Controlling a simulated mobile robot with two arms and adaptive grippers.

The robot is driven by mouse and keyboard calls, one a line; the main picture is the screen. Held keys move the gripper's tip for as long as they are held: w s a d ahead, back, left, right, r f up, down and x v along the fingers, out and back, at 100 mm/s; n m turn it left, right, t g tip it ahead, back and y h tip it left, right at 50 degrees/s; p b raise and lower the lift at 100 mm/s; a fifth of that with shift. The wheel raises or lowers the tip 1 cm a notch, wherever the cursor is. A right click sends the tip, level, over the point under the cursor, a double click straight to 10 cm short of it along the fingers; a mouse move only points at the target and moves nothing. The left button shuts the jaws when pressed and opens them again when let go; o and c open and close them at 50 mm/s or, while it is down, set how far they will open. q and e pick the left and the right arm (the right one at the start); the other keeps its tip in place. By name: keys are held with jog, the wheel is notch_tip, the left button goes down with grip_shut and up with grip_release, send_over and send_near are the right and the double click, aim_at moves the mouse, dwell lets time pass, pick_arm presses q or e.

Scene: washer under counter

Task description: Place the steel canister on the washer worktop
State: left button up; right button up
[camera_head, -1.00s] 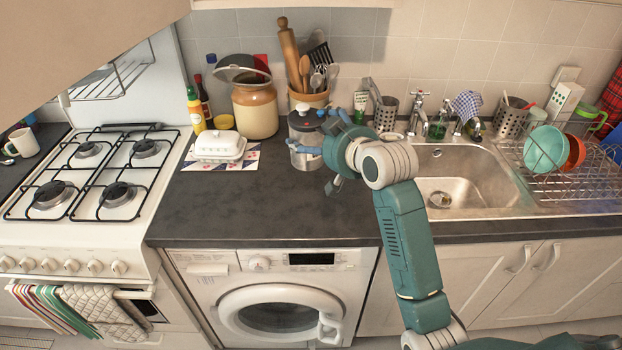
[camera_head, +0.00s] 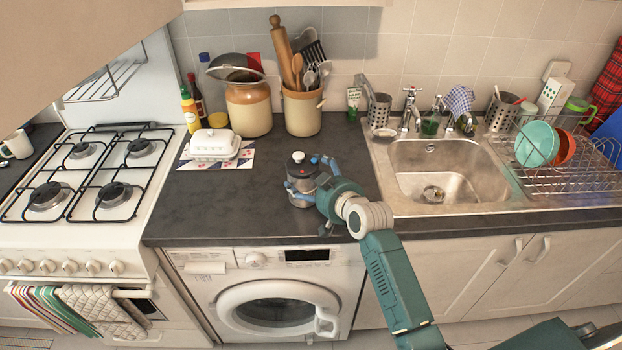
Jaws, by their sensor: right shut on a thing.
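My left gripper is not in view.
A utensil crock (camera_head: 301,110), a large stoneware jar (camera_head: 250,108) and a white butter dish (camera_head: 215,143) stand behind. The sink (camera_head: 445,172) lies to the right and the gas hob (camera_head: 86,180) to the left. The worktop's front left is clear.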

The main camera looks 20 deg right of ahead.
jog(key=shift+w+r, duration=0.1)
jog(key=shift+r, duration=0.05)
jog(key=o, duration=1.8)
jog(key=shift+f, duration=0.2)
jog(key=shift+o, duration=0.2)
jog(key=shift+r, duration=0.15)
jog(key=b+v, duration=0.1)
jog(key=v, duration=1.1)
jog(key=shift+b, duration=0.4)
jog(key=shift+a, duration=0.1)
